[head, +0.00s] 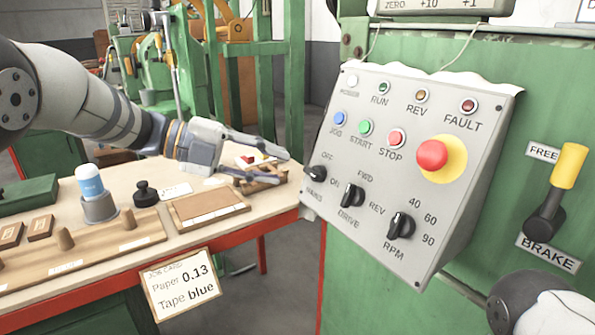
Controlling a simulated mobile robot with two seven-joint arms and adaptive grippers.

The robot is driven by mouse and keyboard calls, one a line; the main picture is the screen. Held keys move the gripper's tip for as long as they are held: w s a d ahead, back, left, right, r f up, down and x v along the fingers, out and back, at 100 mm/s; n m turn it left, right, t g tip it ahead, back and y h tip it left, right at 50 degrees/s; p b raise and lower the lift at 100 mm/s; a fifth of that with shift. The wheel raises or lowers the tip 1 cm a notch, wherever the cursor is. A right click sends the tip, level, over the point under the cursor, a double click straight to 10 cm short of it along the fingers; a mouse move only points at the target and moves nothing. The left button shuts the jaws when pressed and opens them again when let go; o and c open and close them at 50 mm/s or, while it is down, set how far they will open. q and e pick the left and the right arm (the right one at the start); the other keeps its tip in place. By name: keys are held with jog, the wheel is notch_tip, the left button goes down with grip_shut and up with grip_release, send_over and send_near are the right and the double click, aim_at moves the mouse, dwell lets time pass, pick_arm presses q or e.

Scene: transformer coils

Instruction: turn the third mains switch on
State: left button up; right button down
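The grey sloping control panel (450,115) fills the middle right. A black rotary knob (316,173) sits at its lower left edge, with OFF, ON and MAINS lettered around it. I cannot tell clearly which mark it points at. It is the only switch marked MAINS that I see. My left gripper (283,168) comes in from the left above the workbench. Its two fingers are apart with nothing between them, and the tips appear just left of the mains knob. The depth gap is unclear. Part of my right arm shows at the lower right, its gripper out of frame.
Drive (352,196) and RPM (401,226) knobs, push buttons and a red emergency button (432,155) share the panel. A yellow-handled brake lever (570,166) stands right. The workbench (150,182) holds wooden trays, a tape roll and blocks.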

pick_arm(q)
jog(key=v, duration=0.5)
